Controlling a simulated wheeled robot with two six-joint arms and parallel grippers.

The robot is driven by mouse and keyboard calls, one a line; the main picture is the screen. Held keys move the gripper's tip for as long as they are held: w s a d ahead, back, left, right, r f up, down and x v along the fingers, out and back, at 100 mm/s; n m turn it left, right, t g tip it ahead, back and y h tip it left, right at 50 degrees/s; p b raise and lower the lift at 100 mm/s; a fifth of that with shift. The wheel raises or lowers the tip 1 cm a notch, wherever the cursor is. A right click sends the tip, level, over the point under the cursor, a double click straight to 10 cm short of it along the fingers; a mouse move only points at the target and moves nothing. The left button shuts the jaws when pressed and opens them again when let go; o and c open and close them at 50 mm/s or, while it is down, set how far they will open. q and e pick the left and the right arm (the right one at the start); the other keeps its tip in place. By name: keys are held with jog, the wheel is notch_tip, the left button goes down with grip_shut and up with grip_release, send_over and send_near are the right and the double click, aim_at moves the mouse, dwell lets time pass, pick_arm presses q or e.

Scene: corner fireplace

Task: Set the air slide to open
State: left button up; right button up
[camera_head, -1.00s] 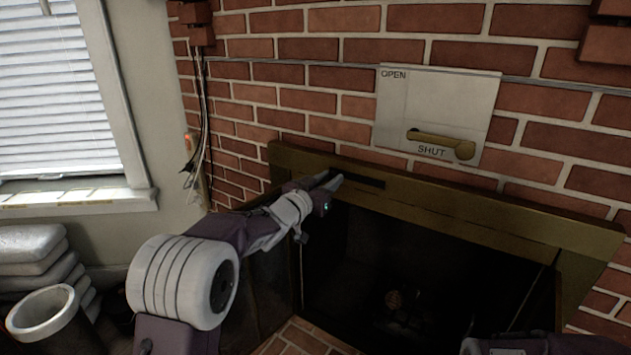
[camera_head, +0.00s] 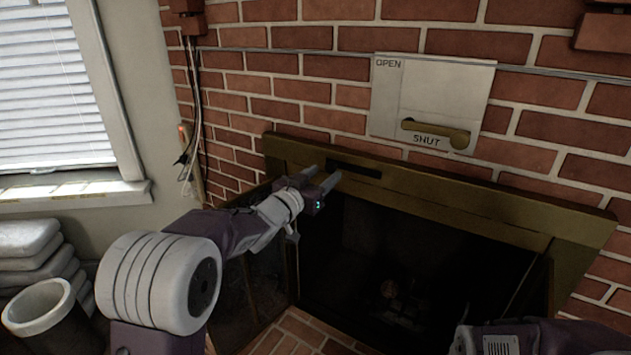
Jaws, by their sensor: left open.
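A pale plate (camera_head: 410,85) on the brick wall has OPEN at its upper left and SHUT near its bottom. A brass lever (camera_head: 434,132) lies nearly level across the plate's lower part, beside the word SHUT, with its round end at the right. I take this to be the air slide. My left gripper (camera_head: 321,176) is open and empty, its two fingertips apart. It is in front of the brass fireplace lintel, below and left of the plate, and appears clear of the lever. My right arm shows at the lower right, but its gripper is out of view.
The brass lintel (camera_head: 470,194) has a dark slot (camera_head: 355,170) and runs over the dark firebox (camera_head: 400,265). Cables (camera_head: 195,110) hang on the wall at left. Stacked sacks (camera_head: 35,262) and a pale pot (camera_head: 42,308) stand at lower left.

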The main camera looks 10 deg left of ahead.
pick_arm(q)
jog(key=v, duration=0.6)
jog(key=shift+s, duration=0.1)
